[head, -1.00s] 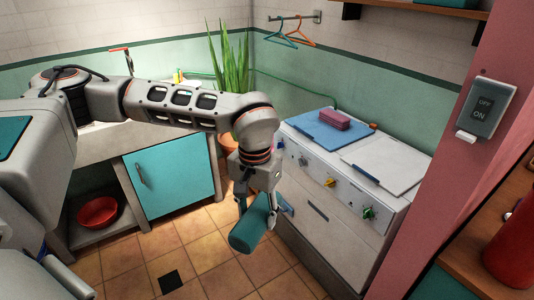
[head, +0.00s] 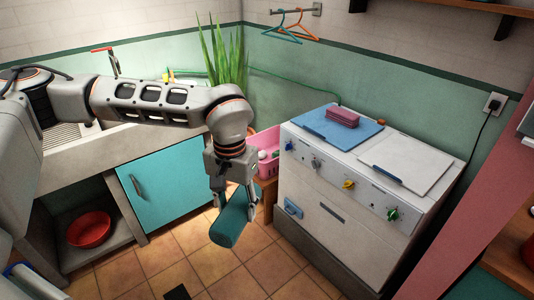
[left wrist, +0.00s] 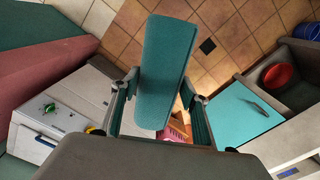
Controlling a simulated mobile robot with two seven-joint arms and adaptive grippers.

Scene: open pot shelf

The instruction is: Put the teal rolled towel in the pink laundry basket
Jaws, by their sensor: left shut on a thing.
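The teal rolled towel (head: 231,222) is held in my left gripper (head: 234,196), above the tiled floor. It tilts downward in the head view. In the left wrist view the towel (left wrist: 165,75) lies lengthwise between the two fingers (left wrist: 162,105). The pink laundry basket (head: 266,145) is behind the gripper, between the plant and the white machine, on a wooden stand. Something white lies in it, and my arm hides part of it. A piece of the basket (left wrist: 178,125) shows below the towel in the left wrist view. My right gripper is not in view.
The white machine (head: 330,215) with knobs stands right of the basket, bearing a blue board and a pink block (head: 342,118). A teal cabinet door (head: 170,185) and a red bowl (head: 88,229) are left. A plant (head: 226,55) stands behind. The floor in front is clear.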

